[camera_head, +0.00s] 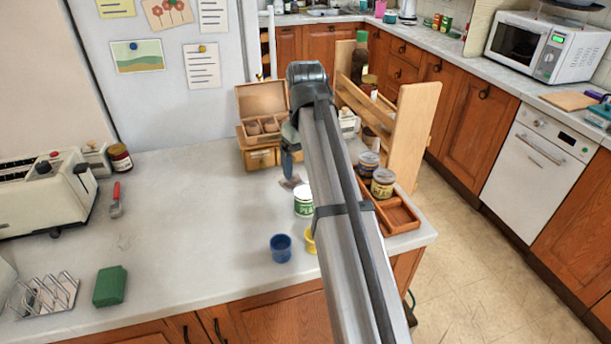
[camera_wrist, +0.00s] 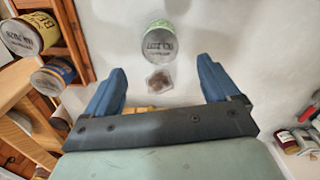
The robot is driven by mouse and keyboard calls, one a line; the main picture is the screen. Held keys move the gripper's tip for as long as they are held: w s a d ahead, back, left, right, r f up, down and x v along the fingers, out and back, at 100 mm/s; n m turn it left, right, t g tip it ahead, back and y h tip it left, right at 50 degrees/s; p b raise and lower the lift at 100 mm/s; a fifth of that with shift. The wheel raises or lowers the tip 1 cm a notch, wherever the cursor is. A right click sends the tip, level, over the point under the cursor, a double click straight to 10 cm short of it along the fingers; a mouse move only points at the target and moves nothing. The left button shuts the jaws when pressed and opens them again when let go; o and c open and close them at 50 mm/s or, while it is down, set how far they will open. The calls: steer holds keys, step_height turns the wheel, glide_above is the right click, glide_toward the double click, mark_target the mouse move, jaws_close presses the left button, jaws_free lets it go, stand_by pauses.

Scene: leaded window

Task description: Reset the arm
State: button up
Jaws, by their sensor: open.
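My arm reaches over the counter (camera_head: 190,215) from the lower right in the head view. My gripper (camera_head: 291,178) points down above the counter, beside a white and green can (camera_head: 304,202). In the wrist view my gripper's blue fingers (camera_wrist: 160,88) are spread wide, with nothing held between them. The same can (camera_wrist: 160,40) stands beyond the fingers there. A small clear square piece (camera_wrist: 160,80) with something brown in it shows between the fingertips and the can. My arm hides part of the counter and part of a yellow cup (camera_head: 310,241).
A blue cup (camera_head: 281,248) stands near the front edge. An open wooden box (camera_head: 262,102) is behind my gripper. A tall wooden rack (camera_head: 413,135), two jars (camera_head: 382,183) and a divided tray (camera_head: 402,217) stand right. The counter's left middle is mostly clear; a toaster (camera_head: 45,195) stands far left.

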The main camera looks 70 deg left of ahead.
steer(key=shift+r, duration=0.7)
steer(key=shift+w, duration=0.1)
